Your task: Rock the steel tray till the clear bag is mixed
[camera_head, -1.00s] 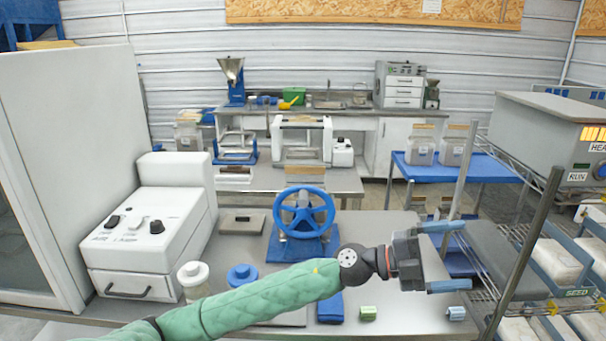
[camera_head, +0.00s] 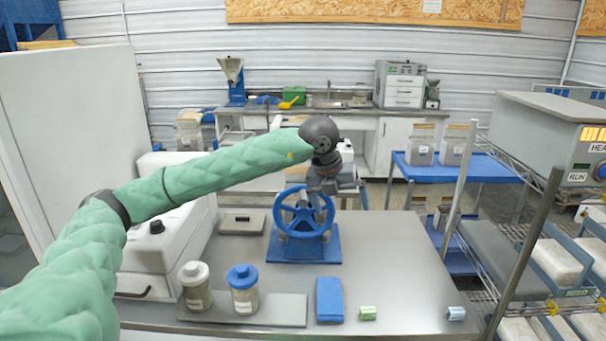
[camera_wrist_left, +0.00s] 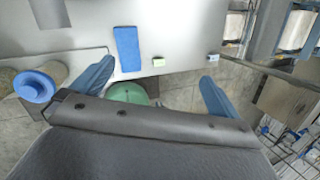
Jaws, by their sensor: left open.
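My left gripper (camera_head: 342,184) is raised behind and above the blue handwheel (camera_head: 303,212). In the left wrist view its two blue fingers (camera_wrist_left: 154,78) are spread wide with nothing between them. My green arm crosses the head view from the lower left. I cannot pick out the steel tray or the clear bag with certainty. A flat grey plate (camera_head: 289,312) lies at the front of the near bench. A white frame device behind the handwheel is mostly hidden by my arm. My right gripper does not show.
Two jars, one white-lidded (camera_head: 195,287) and one blue-lidded (camera_head: 243,289), stand on the plate. A blue cloth (camera_head: 329,299) and a green block (camera_head: 368,313) lie to their right.

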